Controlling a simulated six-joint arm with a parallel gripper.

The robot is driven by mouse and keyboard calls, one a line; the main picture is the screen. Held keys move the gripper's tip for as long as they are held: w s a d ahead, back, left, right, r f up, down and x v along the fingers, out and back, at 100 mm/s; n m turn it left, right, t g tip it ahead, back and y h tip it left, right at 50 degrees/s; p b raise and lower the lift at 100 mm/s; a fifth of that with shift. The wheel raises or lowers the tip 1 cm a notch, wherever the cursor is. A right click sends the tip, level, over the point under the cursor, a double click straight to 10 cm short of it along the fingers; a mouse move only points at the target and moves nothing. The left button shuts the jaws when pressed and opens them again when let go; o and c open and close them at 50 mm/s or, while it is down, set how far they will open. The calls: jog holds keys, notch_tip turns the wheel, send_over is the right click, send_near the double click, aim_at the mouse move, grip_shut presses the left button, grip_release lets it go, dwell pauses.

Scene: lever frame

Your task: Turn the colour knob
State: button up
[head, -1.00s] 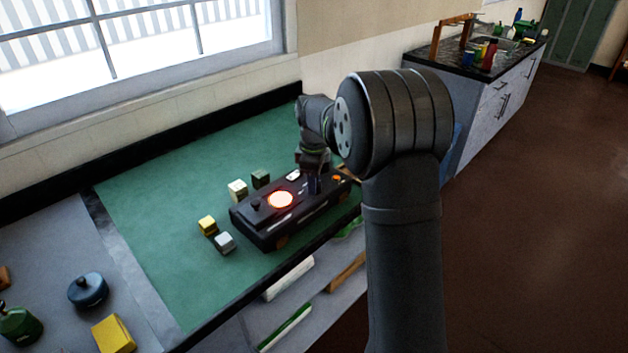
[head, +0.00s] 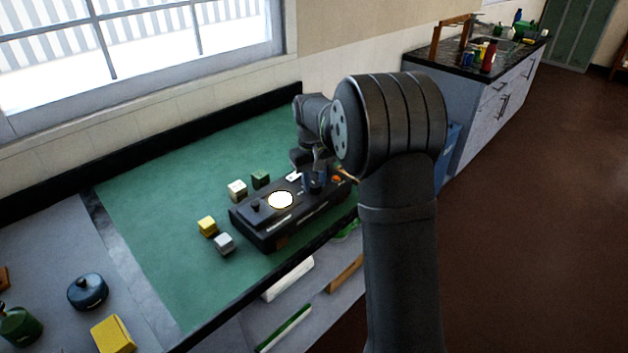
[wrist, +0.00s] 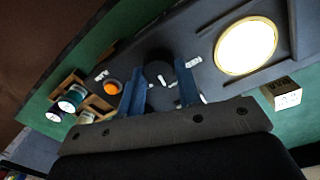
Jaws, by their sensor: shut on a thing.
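The black control box (head: 262,237) lies on the green mat near the counter's front edge. Its round lamp (head: 280,200) glows pale white, and it also shows in the wrist view (wrist: 246,46). In the wrist view the dark round knob (wrist: 160,72) with white marks sits between the blue fingers of my gripper (wrist: 161,90). My gripper is shut on the knob, with one finger on each side. In the head view my gripper (head: 316,184) is over the box's right part and partly hides the knob. An orange button (wrist: 113,87) is beside the knob.
Several small blocks stand close to the box: yellow (head: 207,226), grey (head: 224,243), cream (head: 237,190) and green (head: 260,179). The mat left of the blocks is clear.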

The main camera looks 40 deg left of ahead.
aim_at(312, 183)
jog(key=m, duration=0.4)
jog(key=shift+w+m, duration=0.1)
jog(key=shift+m, duration=1.7)
jog(key=o, duration=1)
jog(key=shift+c, duration=0.2)
notch_tip(312, 183, up, 18)
jog(key=shift+s+a+f, duration=0.2)
jog(key=shift+a+f, duration=0.05)
jog(key=shift+a, duration=0.05)
